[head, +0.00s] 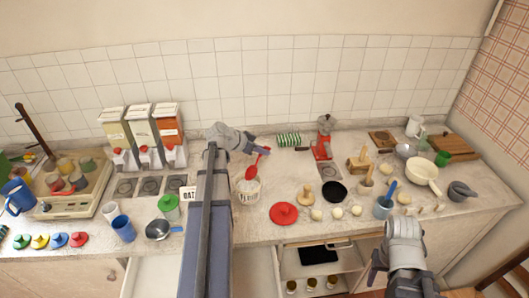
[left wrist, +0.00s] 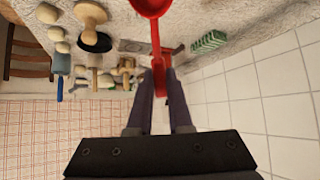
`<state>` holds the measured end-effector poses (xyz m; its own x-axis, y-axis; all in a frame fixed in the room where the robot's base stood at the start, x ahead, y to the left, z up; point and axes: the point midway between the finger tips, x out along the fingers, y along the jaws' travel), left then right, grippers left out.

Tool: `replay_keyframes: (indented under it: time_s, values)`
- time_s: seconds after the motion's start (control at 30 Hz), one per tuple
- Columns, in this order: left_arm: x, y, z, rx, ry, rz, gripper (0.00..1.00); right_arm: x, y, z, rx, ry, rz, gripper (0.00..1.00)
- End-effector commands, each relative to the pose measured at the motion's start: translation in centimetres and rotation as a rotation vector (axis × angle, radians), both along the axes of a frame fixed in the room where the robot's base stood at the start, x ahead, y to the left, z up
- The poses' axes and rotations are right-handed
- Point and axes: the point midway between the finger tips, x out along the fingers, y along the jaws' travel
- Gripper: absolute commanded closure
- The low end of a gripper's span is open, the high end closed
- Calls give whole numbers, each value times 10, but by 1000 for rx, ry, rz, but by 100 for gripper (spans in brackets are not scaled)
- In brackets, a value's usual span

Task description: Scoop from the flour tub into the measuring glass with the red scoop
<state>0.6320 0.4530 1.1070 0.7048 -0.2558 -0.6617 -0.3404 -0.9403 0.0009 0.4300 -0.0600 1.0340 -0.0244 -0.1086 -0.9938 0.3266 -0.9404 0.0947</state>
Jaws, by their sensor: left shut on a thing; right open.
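My left gripper (head: 262,149) is shut on the handle of the red scoop (head: 251,171). Whether the bowl touches the contents is unclear. In the left wrist view the scoop's handle (left wrist: 156,55) runs between the fingers (left wrist: 160,78), with the bowl cut off at the top. A pale, see-through jug (head: 415,126) at the back right may be the measuring glass; I cannot be sure. My right gripper (head: 380,268) is open and empty in front of the counter.
A red lid (head: 284,213) lies right of the tub. An open drawer (head: 155,272) is below the counter.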

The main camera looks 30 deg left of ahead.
Motion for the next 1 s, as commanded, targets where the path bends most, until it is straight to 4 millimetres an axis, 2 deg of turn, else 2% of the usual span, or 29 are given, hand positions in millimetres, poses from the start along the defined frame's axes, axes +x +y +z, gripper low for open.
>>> replay_keyframes:
  time_s: [0.03,0.47,0.53,0.83,0.87,0.9,1.0]
  values:
    - [-3,0,-10,-5,-13,1,100,0,0,-12,0,0,1,50]
    - [-14,5,-38,-42,-119,2,100,0,0,-60,0,0,0,50]
    - [-10,4,-41,-26,-72,-3,100,0,0,-54,0,0,0,50]
    - [-5,2,-75,36,93,-3,100,0,0,-60,0,0,-1,50]
    - [-3,2,-76,43,115,-3,100,0,0,-57,0,0,-1,50]
    - [-1,2,-73,62,166,-6,100,0,0,-46,0,0,0,50]
    - [2,1,-81,106,287,-6,100,0,0,-38,0,0,0,50]
